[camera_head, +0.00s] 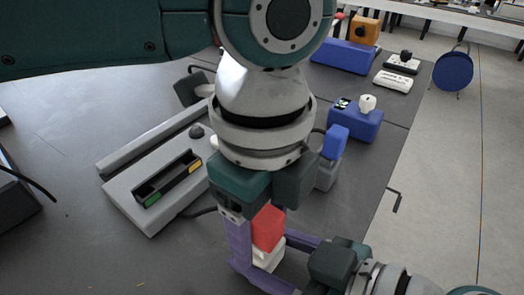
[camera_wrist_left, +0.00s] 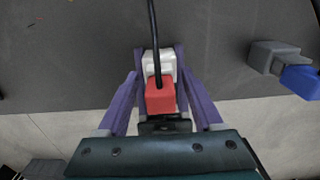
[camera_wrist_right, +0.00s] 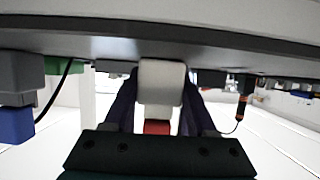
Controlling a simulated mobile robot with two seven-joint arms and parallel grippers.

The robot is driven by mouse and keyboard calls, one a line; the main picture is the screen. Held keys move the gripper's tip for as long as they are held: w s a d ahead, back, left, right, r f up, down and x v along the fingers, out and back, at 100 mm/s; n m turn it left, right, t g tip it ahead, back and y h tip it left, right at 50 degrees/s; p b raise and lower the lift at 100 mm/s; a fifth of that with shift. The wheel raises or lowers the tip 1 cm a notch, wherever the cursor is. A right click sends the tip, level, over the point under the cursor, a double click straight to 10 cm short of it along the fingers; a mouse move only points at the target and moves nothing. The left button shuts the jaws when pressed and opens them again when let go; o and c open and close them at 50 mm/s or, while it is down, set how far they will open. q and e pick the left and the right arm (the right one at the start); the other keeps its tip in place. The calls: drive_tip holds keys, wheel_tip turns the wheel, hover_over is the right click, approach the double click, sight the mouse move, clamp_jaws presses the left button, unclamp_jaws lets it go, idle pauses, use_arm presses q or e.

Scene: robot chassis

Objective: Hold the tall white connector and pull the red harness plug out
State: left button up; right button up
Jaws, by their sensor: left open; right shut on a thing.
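The red harness plug (camera_head: 268,228) sits on the tall white connector (camera_head: 268,256). In the left wrist view a black cable runs from the red plug (camera_wrist_left: 160,98), with the white connector (camera_wrist_left: 158,62) just beyond it. My left gripper (camera_wrist_left: 160,78) reaches down from above, its purple fingers open on both sides of the red plug with gaps showing. My right gripper (camera_head: 262,260) comes in from the lower right and is shut on the white connector. In the right wrist view the white connector (camera_wrist_right: 162,82) stands between its fingers, with some red (camera_wrist_right: 157,127) behind.
A grey console (camera_head: 150,195) with a dark slot lies left on the dark table. A blue connector (camera_head: 336,140) on a grey one stands behind my left gripper. A blue block (camera_head: 358,122) with a white part is farther back. The table's right edge is close.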

sight(262, 213)
idle(0.7)
use_arm(q)
clamp_jaws()
idle(0.3)
idle(0.8)
drive_tip(key=o, duration=0.5)
unclamp_jaws()
drive_tip(key=shift+r, duration=0.1)
wheel_tip(262, 213, up, 12)
drive_tip(key=shift+f, duration=0.1)
